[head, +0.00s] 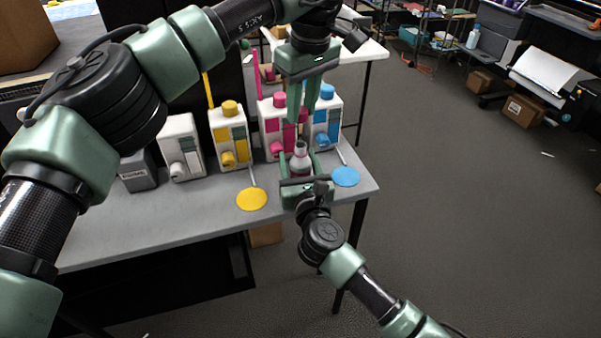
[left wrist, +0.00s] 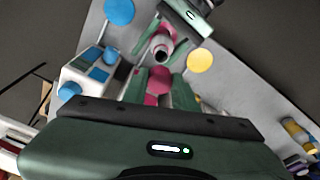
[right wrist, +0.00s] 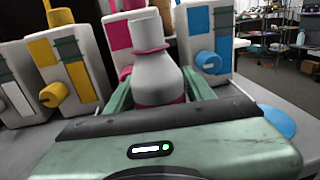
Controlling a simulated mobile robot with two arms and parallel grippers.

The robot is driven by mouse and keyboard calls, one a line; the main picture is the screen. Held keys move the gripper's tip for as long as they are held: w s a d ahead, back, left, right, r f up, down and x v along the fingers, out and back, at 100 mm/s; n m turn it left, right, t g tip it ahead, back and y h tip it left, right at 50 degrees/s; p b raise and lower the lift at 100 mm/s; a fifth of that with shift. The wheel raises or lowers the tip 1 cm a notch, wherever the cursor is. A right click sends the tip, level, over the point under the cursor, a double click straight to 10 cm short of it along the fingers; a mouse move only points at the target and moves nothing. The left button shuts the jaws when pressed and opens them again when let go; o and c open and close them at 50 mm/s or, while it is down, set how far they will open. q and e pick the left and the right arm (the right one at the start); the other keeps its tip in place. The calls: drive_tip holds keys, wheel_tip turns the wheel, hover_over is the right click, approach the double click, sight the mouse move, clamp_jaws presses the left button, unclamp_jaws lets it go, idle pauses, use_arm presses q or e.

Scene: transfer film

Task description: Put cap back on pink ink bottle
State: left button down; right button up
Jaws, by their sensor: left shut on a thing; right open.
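The ink bottle (head: 301,163) stands upright and uncapped near the table's front right edge, with a pale body, pink colouring and an open neck. It shows large in the right wrist view (right wrist: 160,75) and from above in the left wrist view (left wrist: 161,47). My right gripper (right wrist: 155,92) is open, one finger on each side of the bottle. My left gripper (head: 303,115) points down above the bottle, shut on a pink cap (left wrist: 158,82). The cap is apart from the neck; the fingers partly hide it in the head view.
Yellow (head: 229,137), pink (head: 270,128) and blue (head: 325,122) ink units stand close behind the bottle. A yellow disc (head: 252,199) and a blue disc (head: 345,177) lie on either side. The grey table (head: 150,225) is clear at the front left.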

sight(301, 146)
clamp_jaws()
use_arm(q)
drive_tip(key=shift+s+f, duration=0.1)
drive_tip(key=shift+f, duration=2.35)
drive_tip(key=shift+f, duration=0.9)
drive_tip(key=shift+f, duration=0.6)
